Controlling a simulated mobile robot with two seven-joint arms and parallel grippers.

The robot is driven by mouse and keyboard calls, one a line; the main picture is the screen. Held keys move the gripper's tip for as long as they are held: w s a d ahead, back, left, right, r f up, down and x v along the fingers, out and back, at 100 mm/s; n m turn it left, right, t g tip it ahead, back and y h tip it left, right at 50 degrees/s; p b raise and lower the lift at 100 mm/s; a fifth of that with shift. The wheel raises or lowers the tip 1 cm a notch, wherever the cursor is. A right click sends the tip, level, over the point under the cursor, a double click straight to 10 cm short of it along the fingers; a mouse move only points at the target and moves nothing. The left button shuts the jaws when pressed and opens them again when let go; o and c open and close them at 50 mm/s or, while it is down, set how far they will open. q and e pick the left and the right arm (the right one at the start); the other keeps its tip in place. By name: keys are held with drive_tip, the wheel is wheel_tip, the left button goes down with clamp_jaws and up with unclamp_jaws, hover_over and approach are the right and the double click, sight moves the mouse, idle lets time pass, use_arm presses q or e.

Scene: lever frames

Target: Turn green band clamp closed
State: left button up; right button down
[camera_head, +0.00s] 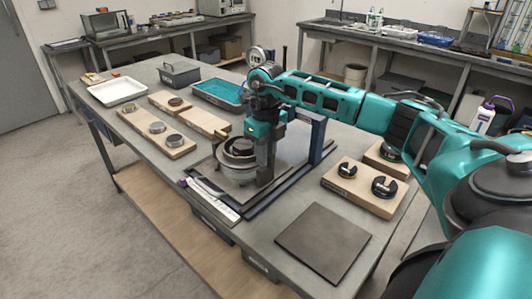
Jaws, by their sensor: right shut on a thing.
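A round metal fitting (238,169) with a dark ringed top stands on a dark framed plate in the middle of the table. My right gripper (250,150) reaches down over its right side and is shut on a part at the clamp. The jaws and the teal arm hide much of that side. A green band cannot be told apart from my teal gripper here, and how far the clamp is turned cannot be told. My left gripper is not in view.
A blue upright post (317,138) stands close right of my gripper. Wooden boards with round fittings lie left (158,138) and right (347,190). A white tray (117,91) and a teal tray (218,92) lie farther back. A dark flat mat (323,240) lies in front.

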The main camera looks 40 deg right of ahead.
drive_tip(key=c, duration=1.4)
unclamp_jaws()
drive_tip(key=shift+o, duration=0.2)
wheel_tip(320, 180, up, 13)
